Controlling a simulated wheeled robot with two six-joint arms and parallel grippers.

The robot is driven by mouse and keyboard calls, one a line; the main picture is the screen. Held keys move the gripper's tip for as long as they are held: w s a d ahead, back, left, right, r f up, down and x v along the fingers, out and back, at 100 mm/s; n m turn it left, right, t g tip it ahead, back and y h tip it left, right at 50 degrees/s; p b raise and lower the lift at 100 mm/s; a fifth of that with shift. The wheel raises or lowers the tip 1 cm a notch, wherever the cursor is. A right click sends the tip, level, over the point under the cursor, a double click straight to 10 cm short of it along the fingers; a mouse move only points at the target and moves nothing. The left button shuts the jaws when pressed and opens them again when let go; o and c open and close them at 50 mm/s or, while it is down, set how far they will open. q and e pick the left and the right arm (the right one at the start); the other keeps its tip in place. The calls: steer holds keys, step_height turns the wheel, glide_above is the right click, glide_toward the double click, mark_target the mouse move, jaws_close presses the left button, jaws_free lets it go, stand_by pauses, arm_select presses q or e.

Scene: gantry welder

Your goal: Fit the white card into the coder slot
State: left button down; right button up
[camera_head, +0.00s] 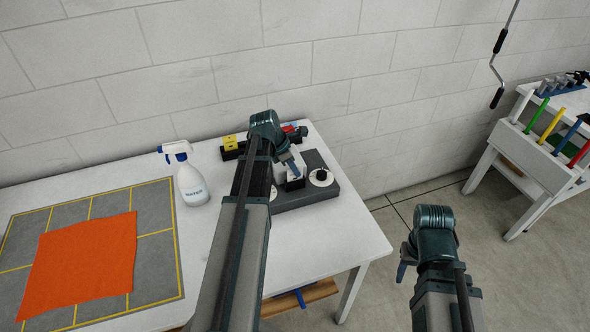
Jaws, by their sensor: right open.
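A dark grey block-shaped device (331,192), which may be the coder, lies at the right end of the white table. It bears a white disc (320,178) with a black knob and a small black box (294,183). My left gripper (292,170) points down right above the black box; its fingers are small and partly hidden by my arm. I cannot make out whether it holds anything. The white card cannot be told apart, and no slot is clearly visible. My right gripper (404,268) is open, out over the floor to the right of the table.
On the white table (338,238) stand a spray bottle (192,180) and a black holder with yellow blocks (230,146). An orange cloth (80,262) lies on a grey mat (158,212). A second bench (537,155) with coloured handles stands at right. A crank (497,75) hangs by the wall.

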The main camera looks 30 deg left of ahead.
arm_select(q)
steer(key=shift+f+b, duration=0.6)
steer(key=shift+f, duration=0.1)
steer(key=c, duration=1)
jaws_free()
steer(key=shift+r, duration=0.15)
steer(key=p+v, duration=1.2)
steer(key=v, duration=0.1)
steer(key=shift+r+p, duration=0.25)
steer(key=shift+p, duration=0.1)
steer(key=shift+s, duration=0.1)
